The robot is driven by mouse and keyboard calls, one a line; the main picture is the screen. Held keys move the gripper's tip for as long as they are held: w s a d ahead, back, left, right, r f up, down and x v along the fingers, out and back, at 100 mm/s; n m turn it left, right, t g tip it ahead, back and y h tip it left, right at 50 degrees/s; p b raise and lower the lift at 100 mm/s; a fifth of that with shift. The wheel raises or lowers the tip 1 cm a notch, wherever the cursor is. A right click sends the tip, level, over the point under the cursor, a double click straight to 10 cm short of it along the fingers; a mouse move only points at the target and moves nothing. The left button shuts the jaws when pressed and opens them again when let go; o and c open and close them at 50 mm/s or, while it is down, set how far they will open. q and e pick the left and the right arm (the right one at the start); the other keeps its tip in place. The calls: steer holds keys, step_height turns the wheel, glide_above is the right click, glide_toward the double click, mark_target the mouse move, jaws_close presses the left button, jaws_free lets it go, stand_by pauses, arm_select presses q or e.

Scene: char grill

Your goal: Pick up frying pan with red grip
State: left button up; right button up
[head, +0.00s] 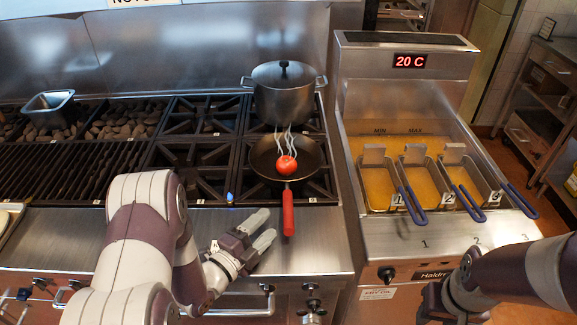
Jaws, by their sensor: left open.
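The frying pan (262,161) sits on the front right burner of the stove in the head view. Its red grip (288,213) points toward me over the steel front ledge. A red tomato (286,165) lies in the pan, with pale wisps rising above it. My left gripper (266,228) is open and empty, just to the left of the red grip and apart from it. My right arm comes in at the lower right; its gripper (440,304) is partly cut off by the picture's bottom edge, and its fingers are not clear.
A lidded steel pot (284,98) stands on the burner behind the pan. A fryer (408,150) with several blue-handled baskets is to the right. A metal container (48,108) sits at the far left of the grill. The steel ledge (310,255) is clear near the grip.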

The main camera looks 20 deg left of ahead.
arm_select(q)
steer(key=x, duration=0.3)
steer(key=p+x, duration=0.1)
steer(key=x, duration=0.3)
steer(key=shift+d+f, duration=0.15)
steer(key=shift+f, duration=0.05)
steer(key=shift+s, duration=0.1)
jaws_close()
stand_by(0.9)
steer(key=shift+r, duration=0.1)
